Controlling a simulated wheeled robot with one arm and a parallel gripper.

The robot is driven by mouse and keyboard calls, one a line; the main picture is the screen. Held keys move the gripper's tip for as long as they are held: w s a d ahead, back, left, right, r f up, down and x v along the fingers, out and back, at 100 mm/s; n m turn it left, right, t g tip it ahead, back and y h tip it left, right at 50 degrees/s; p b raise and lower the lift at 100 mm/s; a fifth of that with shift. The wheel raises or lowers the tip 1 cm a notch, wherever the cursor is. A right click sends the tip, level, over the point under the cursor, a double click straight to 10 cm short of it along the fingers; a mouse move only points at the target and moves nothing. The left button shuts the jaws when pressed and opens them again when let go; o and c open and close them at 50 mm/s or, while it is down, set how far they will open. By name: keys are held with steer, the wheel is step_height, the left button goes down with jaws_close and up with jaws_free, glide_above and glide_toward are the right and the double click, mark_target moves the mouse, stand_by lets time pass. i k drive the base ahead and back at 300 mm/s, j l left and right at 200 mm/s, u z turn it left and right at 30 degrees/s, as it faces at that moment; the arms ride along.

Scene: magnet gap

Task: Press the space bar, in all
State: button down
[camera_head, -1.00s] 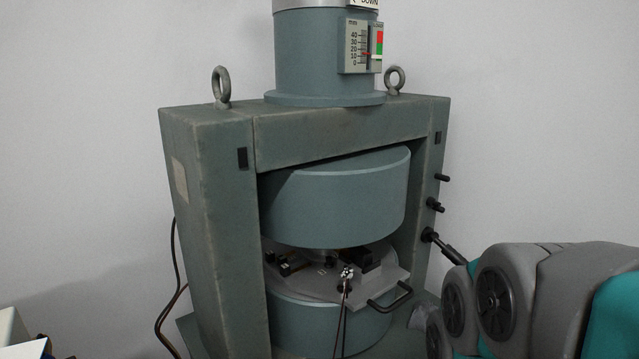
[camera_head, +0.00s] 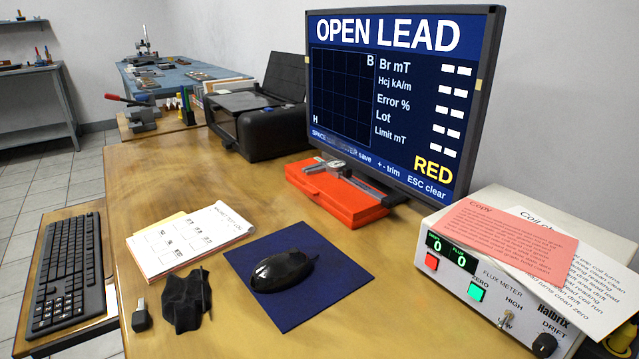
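A black keyboard (camera_head: 68,268) lies on a lower wooden shelf at the left side of the desk. Its long side runs toward me. The space bar cannot be picked out clearly among the small keys. A monitor (camera_head: 400,95) on the desk reads "OPEN LEAD" at the top and "RED" at lower right. Its bottom line shows "SPACE", partly unreadable words, "save", "+ - trim" and "ESC clear". Its value fields hold dashes. My gripper is not in view.
Beside the keyboard on the desk (camera_head: 190,165) are a notepad (camera_head: 188,238), a dark cloth (camera_head: 186,300), a small dark object (camera_head: 141,315), and a mouse (camera_head: 282,270) on a blue pad (camera_head: 330,288). A flux meter (camera_head: 480,262) under papers stands at right. Floor shows left.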

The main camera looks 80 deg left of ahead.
mark_target(50, 238)
steer(key=k+u, duration=0.25)
steer(key=u, duration=0.2)
steer(key=k+u, duration=0.2)
steer(key=u, duration=0.25)
steer(key=k+j+u, duration=0.2)
steer(key=u, duration=0.25)
steer(key=k+j+u, duration=0.15)
steer(key=u, duration=0.3)
steer(key=k+j+u, duration=0.15)
steer(key=j+u, duration=0.3)
steer(key=i+j+u, duration=0.1)
steer(key=j+u, duration=0.3)
steer(key=i+j+u, duration=0.1)
steer(key=u, duration=0.35)
steer(key=i+j+u, duration=0.15)
steer(key=u, duration=0.25)
steer(key=j, duration=0.1)
